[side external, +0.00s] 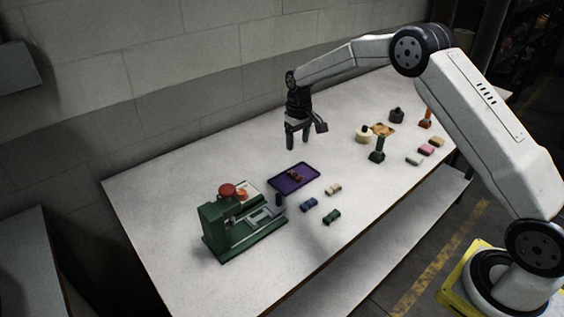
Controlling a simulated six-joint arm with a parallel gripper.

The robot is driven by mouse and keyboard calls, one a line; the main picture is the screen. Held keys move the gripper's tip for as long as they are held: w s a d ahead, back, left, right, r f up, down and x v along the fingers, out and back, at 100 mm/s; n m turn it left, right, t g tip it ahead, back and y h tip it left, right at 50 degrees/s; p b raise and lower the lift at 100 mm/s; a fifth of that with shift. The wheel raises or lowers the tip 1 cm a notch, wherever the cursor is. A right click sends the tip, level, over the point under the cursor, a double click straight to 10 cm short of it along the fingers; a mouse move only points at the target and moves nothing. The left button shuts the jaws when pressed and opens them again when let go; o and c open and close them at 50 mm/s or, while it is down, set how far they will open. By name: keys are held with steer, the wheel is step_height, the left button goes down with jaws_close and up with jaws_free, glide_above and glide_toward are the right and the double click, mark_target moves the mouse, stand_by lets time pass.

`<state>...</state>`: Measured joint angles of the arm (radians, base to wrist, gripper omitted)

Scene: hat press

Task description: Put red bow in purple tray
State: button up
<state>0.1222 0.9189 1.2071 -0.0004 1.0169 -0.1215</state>
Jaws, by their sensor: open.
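The purple tray (312,169) lies flat near the middle of the table. A small red bow (294,175) rests inside it, toward its centre. My gripper (298,148) is open and empty. It hangs pointing down above the table, behind and above the tray, apart from the bow. No part of the tray looks hidden by my gripper.
A green hat press (245,226) with a red knob stands left of the tray. Cream (333,189), blue (309,204) and dark green (332,217) bows lie in front of the tray. A green stamp-like object (377,150) and several small items stand at the right.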

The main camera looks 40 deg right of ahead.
stand_by(0.4)
steer(key=s+a+r+t, duration=0.1)
steer(key=s+a+r, duration=0.1)
steer(key=s, duration=1.2)
steer(key=s+a+r+t, duration=0.1)
steer(key=s+a, duration=0.4)
steer(key=s, duration=1)
steer(key=shift+r+t, duration=0.3)
steer(key=shift+r, duration=0.05)
